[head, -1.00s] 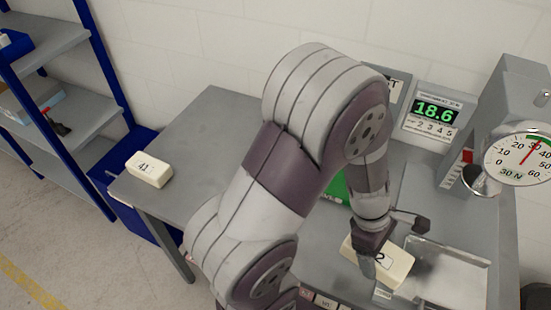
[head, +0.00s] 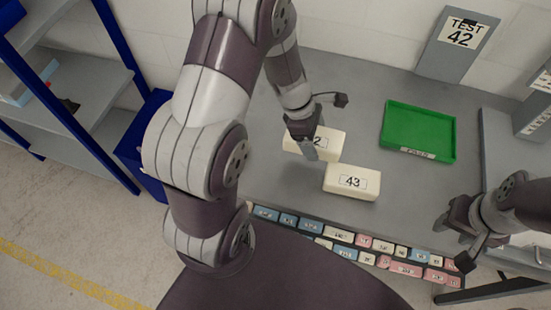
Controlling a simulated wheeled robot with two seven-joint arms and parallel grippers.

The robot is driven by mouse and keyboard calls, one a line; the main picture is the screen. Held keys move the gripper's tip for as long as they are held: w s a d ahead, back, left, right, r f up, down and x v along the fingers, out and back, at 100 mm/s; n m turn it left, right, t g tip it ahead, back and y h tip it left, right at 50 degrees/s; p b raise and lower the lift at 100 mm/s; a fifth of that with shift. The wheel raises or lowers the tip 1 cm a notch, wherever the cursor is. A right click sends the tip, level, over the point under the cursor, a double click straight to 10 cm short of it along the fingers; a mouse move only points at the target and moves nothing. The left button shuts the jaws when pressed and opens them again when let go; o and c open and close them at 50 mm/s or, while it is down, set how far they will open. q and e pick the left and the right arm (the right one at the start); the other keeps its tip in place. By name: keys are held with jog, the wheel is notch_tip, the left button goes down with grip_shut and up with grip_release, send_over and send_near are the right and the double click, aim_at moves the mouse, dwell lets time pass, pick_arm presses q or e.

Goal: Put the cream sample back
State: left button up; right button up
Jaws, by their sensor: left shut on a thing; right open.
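A cream block (head: 333,146) with a label ending in "2" is in my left gripper (head: 307,144), which is shut on it. The block is at or just above the grey bench, behind and left of a second cream block (head: 350,182) labelled 43. My gripper covers part of its label, and I cannot tell whether it touches the bench. My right gripper (head: 464,226) is open and empty, over the right side near the press.
A green tray (head: 448,148) lies to the right of the blocks. A sign (head: 458,46) reading "TEST 42" stands at the wall. Several coloured labelled tiles (head: 338,235) line the front edge. Blue-framed shelves (head: 90,75) stand at left.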

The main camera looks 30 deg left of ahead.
pick_arm(q)
send_near(291, 169)
jog(key=shift+w+d+f, duration=0.2)
jog(key=shift+d+f, duration=0.6)
notch_tip(291, 169, down, 3)
jog(key=shift+d+f+b, duration=0.1)
jog(key=shift+d+b, duration=0.05)
jog(key=shift+b, duration=0.4)
jog(key=shift+f, duration=0.3)
jog(key=shift+f, duration=0.2)
jog(key=o, duration=1)
jog(key=shift+r, duration=0.1)
jog(key=shift+o, duration=0.2)
jog(key=shift+r, duration=0.1)
